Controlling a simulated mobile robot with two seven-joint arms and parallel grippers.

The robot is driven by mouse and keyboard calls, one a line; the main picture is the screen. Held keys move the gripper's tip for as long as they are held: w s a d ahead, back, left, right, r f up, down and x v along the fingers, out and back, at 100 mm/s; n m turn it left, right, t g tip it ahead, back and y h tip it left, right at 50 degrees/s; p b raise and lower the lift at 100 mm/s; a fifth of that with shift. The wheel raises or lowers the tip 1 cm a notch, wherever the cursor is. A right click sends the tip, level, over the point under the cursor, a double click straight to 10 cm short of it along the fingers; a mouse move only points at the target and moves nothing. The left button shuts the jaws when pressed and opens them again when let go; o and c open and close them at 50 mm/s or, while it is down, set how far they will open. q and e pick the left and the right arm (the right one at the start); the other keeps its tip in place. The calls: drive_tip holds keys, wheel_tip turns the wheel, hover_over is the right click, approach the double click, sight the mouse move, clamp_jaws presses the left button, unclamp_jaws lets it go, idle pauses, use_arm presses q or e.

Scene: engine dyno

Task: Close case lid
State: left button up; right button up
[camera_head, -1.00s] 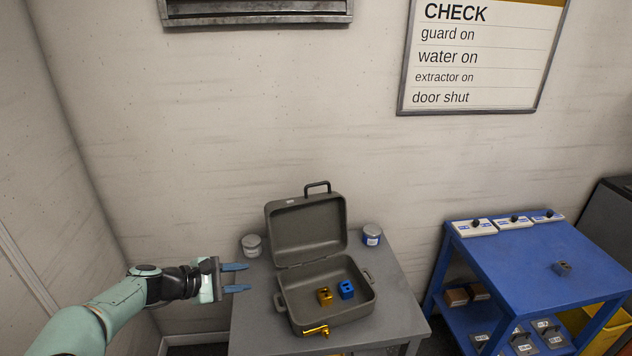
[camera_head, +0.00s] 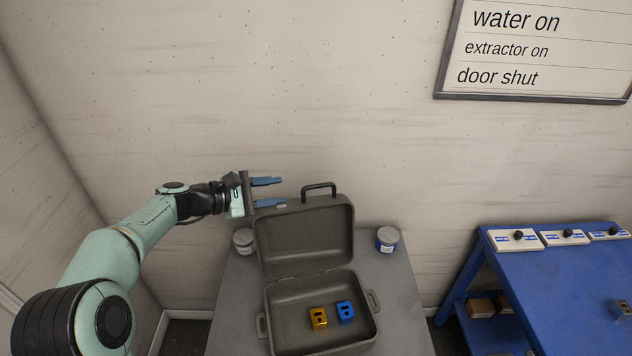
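The grey-olive case (camera_head: 320,318) stands on the grey table with its lid (camera_head: 304,240) open and upright at the back. A dark handle (camera_head: 319,188) sticks up from the lid's top edge. A gold block (camera_head: 318,318) and a blue block (camera_head: 345,311) lie inside the case. My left gripper (camera_head: 268,192) is open, its two blue fingers apart and pointing right. It is at the lid's upper left corner, left of the handle, with nothing between the fingers. I cannot tell whether the lower finger touches the lid. My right gripper is not in view.
A white-lidded tin (camera_head: 244,241) and a blue tin (camera_head: 387,239) stand on the table (camera_head: 405,300) either side of the lid. A blue cart (camera_head: 575,280) with several white switch boxes stands at the right. The wall is close behind the table.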

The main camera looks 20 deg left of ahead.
sight(314, 186)
use_arm(q)
drive_tip(key=p+x, duration=0.1)
drive_tip(key=x, duration=1)
drive_tip(key=shift+w+d, duration=0.1)
drive_tip(key=shift+w, duration=0.05)
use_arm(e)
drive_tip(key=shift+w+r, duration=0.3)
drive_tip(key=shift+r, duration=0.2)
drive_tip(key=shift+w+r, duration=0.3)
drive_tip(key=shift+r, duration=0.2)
use_arm(q)
clamp_jaws()
